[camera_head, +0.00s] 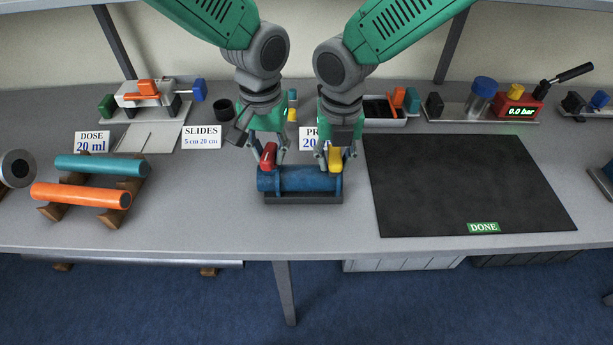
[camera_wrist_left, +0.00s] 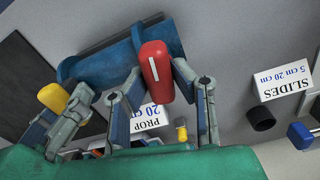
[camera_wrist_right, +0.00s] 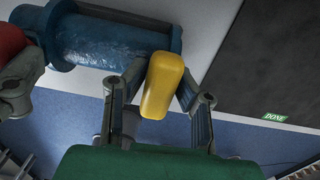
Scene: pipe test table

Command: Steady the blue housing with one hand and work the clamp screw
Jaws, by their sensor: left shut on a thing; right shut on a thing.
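The blue housing (camera_head: 300,181) lies on a dark base (camera_head: 303,199) at the middle of the table's front part. It also shows in the left wrist view (camera_wrist_left: 100,62) and the right wrist view (camera_wrist_right: 110,38). My left gripper (camera_head: 268,158) is shut on a red knob (camera_wrist_left: 154,70) at the housing's left end. My right gripper (camera_head: 335,160) is shut on a yellow knob (camera_wrist_right: 161,85) at the housing's right end. Which knob belongs to the clamp screw I cannot tell. The grippers hide part of the housing's back side.
A black mat (camera_head: 470,185) with a DONE label (camera_head: 483,227) lies to the right. A teal tube (camera_head: 102,166) and an orange tube (camera_head: 80,196) rest on wooden supports at left. Signs and several devices stand behind. The table front between tubes and housing is clear.

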